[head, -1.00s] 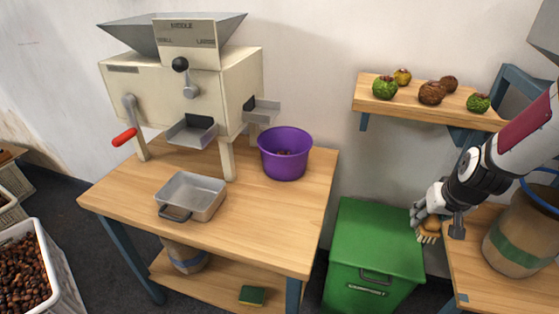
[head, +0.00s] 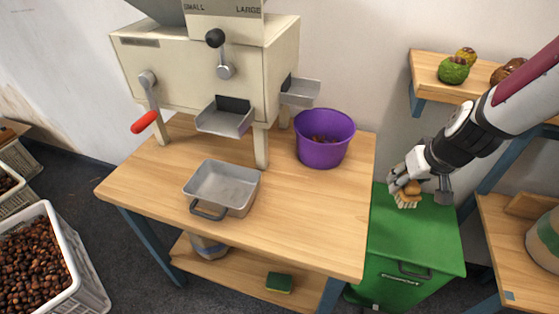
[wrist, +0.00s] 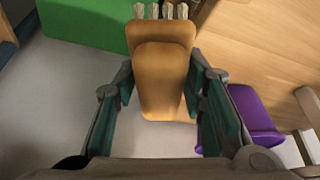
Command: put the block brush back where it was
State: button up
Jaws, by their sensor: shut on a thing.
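The block brush (head: 407,199) has an orange-brown wooden back and pale bristles. My gripper (head: 403,184) is shut on it and holds it in front of or above the green bin's lid (head: 425,235); the height is hard to tell. In the wrist view the brush (wrist: 165,85) sits between the two fingers of my gripper (wrist: 165,70), with its bristles at the top edge of the picture. The wooden table (head: 300,225) with the sorting machine stands left of the gripper. Nothing marks the brush's earlier place.
A purple bucket (head: 322,150) stands near the table's right edge, left of my gripper. A metal tray (head: 222,190) and the cream machine (head: 190,85) are on the same table. A sponge (head: 279,282) lies on its lower shelf. A right-hand bench (head: 510,245) and wall shelf (head: 425,85) flank my arm.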

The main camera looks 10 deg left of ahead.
jog(key=s+a+r+n+g+y, duration=0.1)
jog(key=s+a+r+n, duration=0.2)
jog(key=a, duration=1)
jog(key=s+a+r+n+g+y, duration=0.1)
jog(key=s+a+r+n, duration=0.3)
jog(key=a, duration=0.9)
jog(key=s+a+r+n+g+y, duration=0.1)
jog(key=s+a+r+n, duration=0.3)
jog(key=a, duration=0.9)
jog(key=r+n+g, duration=0.1)
jog(key=n, duration=0.2)
jog(key=shift+a+r, duration=0.15)
jog(key=shift+a, duration=0.15)
